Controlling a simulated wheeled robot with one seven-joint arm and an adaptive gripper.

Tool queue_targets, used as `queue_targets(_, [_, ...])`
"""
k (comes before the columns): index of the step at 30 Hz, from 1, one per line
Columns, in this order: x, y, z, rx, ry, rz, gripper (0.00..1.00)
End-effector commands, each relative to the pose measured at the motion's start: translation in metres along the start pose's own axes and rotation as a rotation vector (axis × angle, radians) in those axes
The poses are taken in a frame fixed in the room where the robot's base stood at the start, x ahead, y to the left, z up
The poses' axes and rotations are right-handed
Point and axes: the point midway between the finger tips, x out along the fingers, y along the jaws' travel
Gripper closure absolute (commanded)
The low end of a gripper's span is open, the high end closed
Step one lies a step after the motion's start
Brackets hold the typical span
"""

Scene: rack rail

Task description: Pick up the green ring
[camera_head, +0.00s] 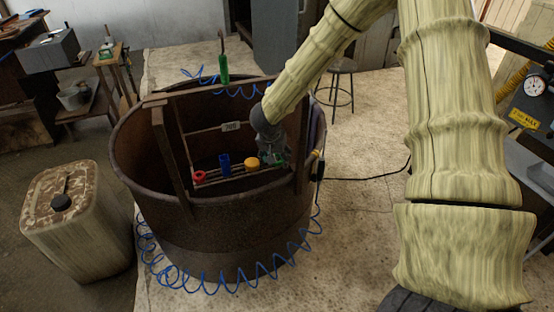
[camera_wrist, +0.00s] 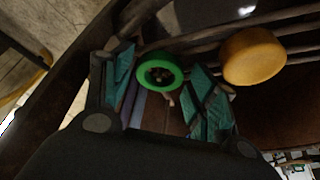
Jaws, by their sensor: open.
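The green ring (camera_wrist: 160,73) shows in the wrist view at the upper middle, with its hole facing the camera. My gripper (camera_wrist: 163,95) is open there, with one teal-padded finger to the left of the ring and one to the right. The ring lies between or just beyond the fingertips; I cannot tell whether they touch it. In the head view my gripper (camera_head: 272,150) is low inside the rusty drum, at the right end of the rack rail. There my gripper mostly hides the green ring.
The rack rail (camera_head: 212,179) in the drum (camera_head: 240,218) also carries a red ring (camera_head: 199,176), a blue cylinder (camera_head: 224,164) and a yellow round piece (camera_head: 252,163), also near the right finger in the wrist view (camera_wrist: 253,57). Wooden posts and the drum rim surround the arm.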

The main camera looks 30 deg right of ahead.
Motion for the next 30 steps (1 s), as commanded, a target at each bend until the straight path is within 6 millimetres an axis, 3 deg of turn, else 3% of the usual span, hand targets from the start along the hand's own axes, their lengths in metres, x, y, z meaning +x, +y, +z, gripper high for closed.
queue_targets(4, [0.000,0.000,0.000,0.000,0.000,0.000,0.41])
queue_targets(10, [0.000,0.000,0.000,0.000,0.000,0.000,0.76])
queue_targets(22, [-0.004,0.000,-0.002,-0.001,0.000,0.000,0.77])
queue_targets(30, [-0.027,-0.001,-0.011,0.000,0.003,0.000,0.77])
